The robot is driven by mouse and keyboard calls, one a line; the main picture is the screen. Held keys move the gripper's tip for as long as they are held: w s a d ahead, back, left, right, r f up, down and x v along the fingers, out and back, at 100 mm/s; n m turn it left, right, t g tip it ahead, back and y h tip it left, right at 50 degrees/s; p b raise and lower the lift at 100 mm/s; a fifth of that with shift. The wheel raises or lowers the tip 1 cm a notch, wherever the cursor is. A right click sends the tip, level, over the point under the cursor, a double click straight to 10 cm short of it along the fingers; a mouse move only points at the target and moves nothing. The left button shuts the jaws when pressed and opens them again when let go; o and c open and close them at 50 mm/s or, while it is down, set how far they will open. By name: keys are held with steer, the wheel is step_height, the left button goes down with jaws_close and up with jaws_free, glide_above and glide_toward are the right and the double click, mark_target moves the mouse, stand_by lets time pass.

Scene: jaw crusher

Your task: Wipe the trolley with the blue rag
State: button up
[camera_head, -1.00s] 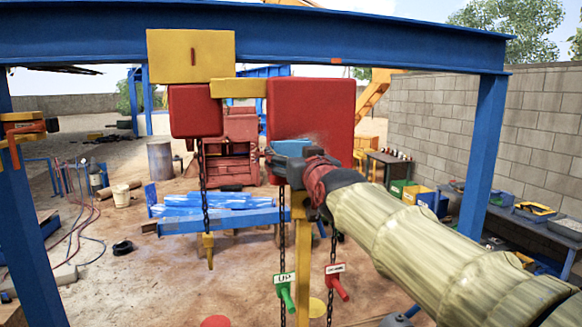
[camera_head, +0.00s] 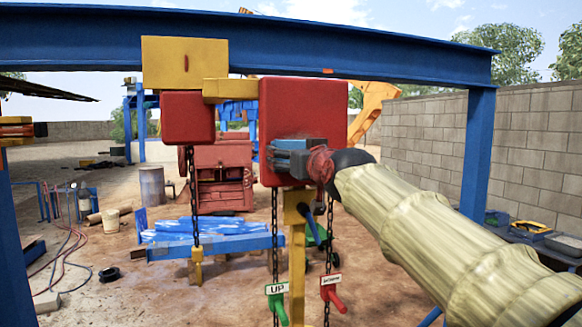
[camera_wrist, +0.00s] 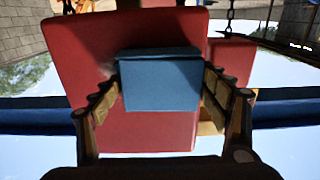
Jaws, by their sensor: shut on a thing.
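The trolley on the overhead blue beam has a large red box (camera_head: 303,105), a smaller red box (camera_head: 188,118) and a yellow plate (camera_head: 185,63). My gripper (camera_head: 290,158) is at the lower part of the large red box and is shut on the blue rag (camera_head: 312,144), which looks like a folded block. In the wrist view the blue rag (camera_wrist: 160,84) sits between both fingers, in front of the large red box (camera_wrist: 80,60). A greyish smudge shows on the red face by the rag. I cannot tell whether the rag touches the box.
Chains hang below the trolley, with a green UP handle (camera_head: 277,302) and a red handle (camera_head: 333,292). A yellow post (camera_head: 297,250) stands under the large box. A blue frame post (camera_head: 477,165) stands at right, before a block wall (camera_head: 545,140).

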steer(key=shift+w+d+f+b, duration=0.1)
steer(key=shift+d+b, duration=0.35)
steer(key=shift+b, duration=0.55)
steer(key=shift+d, duration=0.15)
steer(key=b, duration=0.1)
steer(key=d+b, duration=0.1)
steer(key=shift+w+d+b, duration=0.25)
steer(key=shift+w+b, duration=0.05)
steer(key=shift+w+d+b, duration=0.15)
steer(key=shift+d+b, duration=0.25)
steer(key=shift+d, duration=0.1)
steer(key=shift+w+d+b, duration=0.15)
steer(key=shift+d+b, duration=0.25)
steer(key=shift+d, duration=0.1)
steer(key=shift+w+d+b, duration=0.3)
steer(key=shift+d+b, duration=0.35)
steer(key=shift+d, duration=0.25)
steer(key=shift+w+d+b, duration=0.25)
steer(key=shift+d+b, duration=0.35)
steer(key=shift+d, duration=0.3)
steer(key=shift+s+a+p, duration=0.35)
steer(key=shift+a+p, duration=0.25)
steer(key=shift+a, duration=0.65)
steer(key=shift+s+a+p, duration=0.4)
steer(key=shift+a+p, duration=0.25)
steer(key=shift+a, duration=0.65)
steer(key=shift+s+a+p, duration=0.35)
steer(key=shift+a+p, duration=0.25)
steer(key=shift+a, duration=0.65)
